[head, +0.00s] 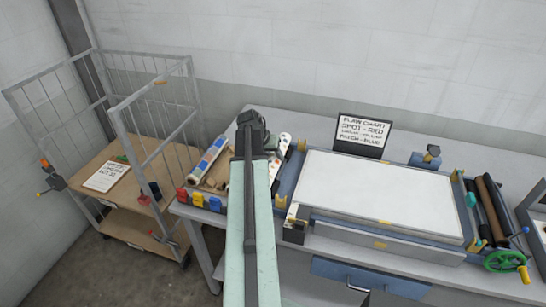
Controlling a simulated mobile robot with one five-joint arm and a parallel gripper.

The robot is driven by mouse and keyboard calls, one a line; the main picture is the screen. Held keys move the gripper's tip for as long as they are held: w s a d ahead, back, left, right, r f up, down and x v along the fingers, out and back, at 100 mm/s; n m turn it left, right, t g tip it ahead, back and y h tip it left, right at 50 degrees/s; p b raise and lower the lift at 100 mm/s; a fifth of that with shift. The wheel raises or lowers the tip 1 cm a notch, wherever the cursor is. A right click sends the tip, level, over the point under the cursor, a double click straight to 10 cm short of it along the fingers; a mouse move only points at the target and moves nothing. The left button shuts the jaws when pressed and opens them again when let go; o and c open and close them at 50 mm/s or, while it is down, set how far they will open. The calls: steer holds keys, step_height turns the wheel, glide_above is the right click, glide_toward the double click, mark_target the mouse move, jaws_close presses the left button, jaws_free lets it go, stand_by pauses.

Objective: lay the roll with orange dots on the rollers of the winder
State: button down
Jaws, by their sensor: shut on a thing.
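The far end of my arm reaches over the left part of the bench; my gripper's jaws are hidden behind the arm. A white roll with blue and reddish dots (209,154) lies just left of the arm. Another white roll with greenish and darker marks (282,147) shows partly on the arm's right side. I cannot tell which roll has orange dots, or whether either is held. Dark and brown rollers (488,207) with a green handwheel (505,261) stand at the right of the bench; I cannot tell if they are the winder's.
A white flat table (380,195) with yellow corner clips fills the bench middle, with a flaw-chart sign (363,134) behind. Red, yellow and blue blocks (198,200) line the bench's left front. A wire-sided cart (150,152) stands left. A framed unit (539,205) is cut off at right.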

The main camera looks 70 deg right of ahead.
steer(key=shift+f+b, duration=0.35)
steer(key=shift+f, duration=0.4)
steer(key=shift+f+b, duration=0.5)
steer(key=c, duration=0.7)
jaws_free()
steer(key=shift+o, duration=0.2)
steer(key=shift+r, duration=0.1)
steer(key=p+v, duration=0.7)
steer(key=v, duration=0.1)
